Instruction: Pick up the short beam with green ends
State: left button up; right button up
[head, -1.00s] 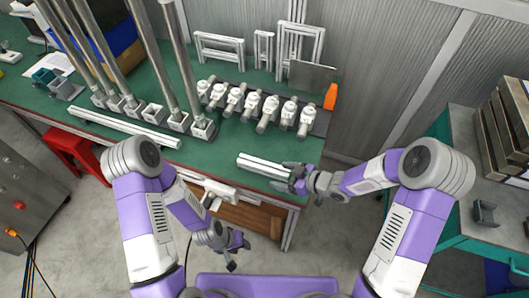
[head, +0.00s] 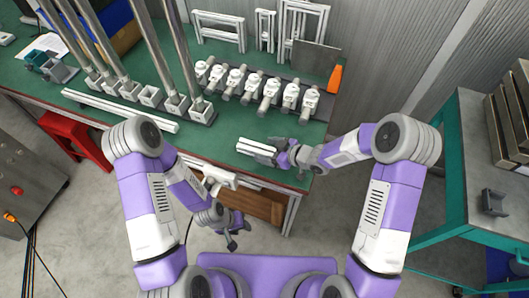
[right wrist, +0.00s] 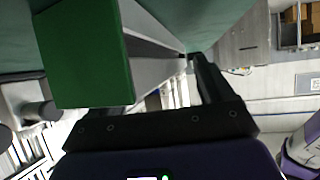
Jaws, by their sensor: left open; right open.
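The short beam (head: 254,146) is a pale bar lying near the front right corner of the green table. Its green end (right wrist: 88,58) looms large in the right wrist view; green is not clear on it in the head view. My right gripper (head: 278,150) is open at the beam's right end, with its fingers close to or around that end; I cannot tell whether they touch. In the right wrist view one dark finger shows right of the beam; the other seems hidden behind the green end. My left gripper (head: 232,232) is open and empty, below the table's front edge.
A longer pale beam (head: 120,110) lies at the table's left front. Tall metal posts stand in square bases behind it. A row of white fittings (head: 262,85) and an orange piece (head: 335,79) are behind the short beam. A teal-framed table (head: 455,165) stands right.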

jog(key=c, duration=1.4)
jog(key=shift+c, duration=0.2)
